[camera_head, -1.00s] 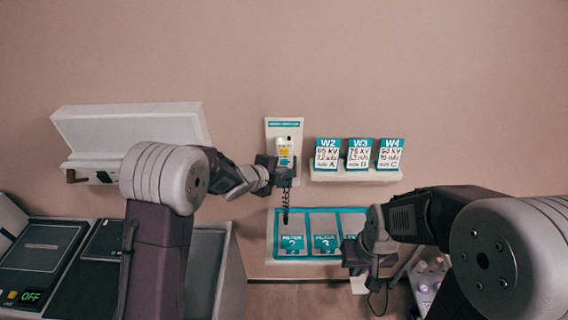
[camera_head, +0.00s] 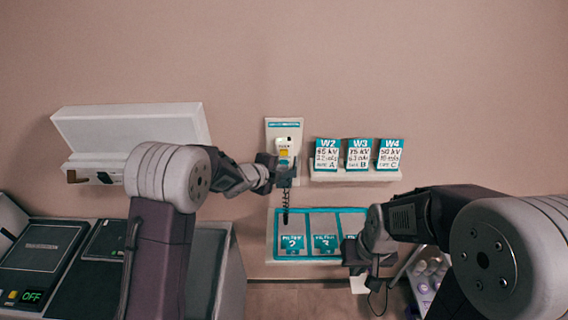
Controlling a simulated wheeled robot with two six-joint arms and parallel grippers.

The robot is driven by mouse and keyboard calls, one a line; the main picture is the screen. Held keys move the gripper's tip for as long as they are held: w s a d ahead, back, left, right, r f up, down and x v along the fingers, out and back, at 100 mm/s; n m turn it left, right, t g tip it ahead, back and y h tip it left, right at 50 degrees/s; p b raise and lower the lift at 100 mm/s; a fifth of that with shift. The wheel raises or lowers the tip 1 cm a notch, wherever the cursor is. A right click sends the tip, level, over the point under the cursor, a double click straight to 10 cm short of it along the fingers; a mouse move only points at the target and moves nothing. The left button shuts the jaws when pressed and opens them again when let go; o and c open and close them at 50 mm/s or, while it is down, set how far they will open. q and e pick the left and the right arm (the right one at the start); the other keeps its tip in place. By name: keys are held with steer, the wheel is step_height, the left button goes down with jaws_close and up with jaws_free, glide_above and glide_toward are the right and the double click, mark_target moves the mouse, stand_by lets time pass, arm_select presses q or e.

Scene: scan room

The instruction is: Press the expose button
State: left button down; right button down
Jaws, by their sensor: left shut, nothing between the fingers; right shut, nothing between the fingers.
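A white hand switch with a yellow band (camera_head: 283,153) hangs in a pale holder (camera_head: 297,130) with a teal label on the wall, and a dark coiled cord (camera_head: 285,200) hangs below it. My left gripper (camera_head: 286,172) is shut at the lower part of the hand switch and hides some of it. I cannot tell whether it touches the switch. Any button on the switch is too small to make out. My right gripper (camera_head: 362,262) is shut and empty, in front of the lower right part of the filter tray.
Cards W2 (camera_head: 327,153), W3 (camera_head: 359,153) and W4 (camera_head: 390,154) stand on a wall shelf (camera_head: 355,176). A teal-edged tray (camera_head: 272,240) with filter plates is below. A console (camera_head: 40,245) showing OFF is at left, under a white wall unit (camera_head: 130,125).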

arm_select(q)
steer(key=shift+w, duration=0.4)
stand_by(0.6)
steer(key=shift+s+b, duration=0.5)
steer(key=shift+s, duration=0.4)
steer(key=s+b, duration=0.3)
steer(key=s, duration=0.2)
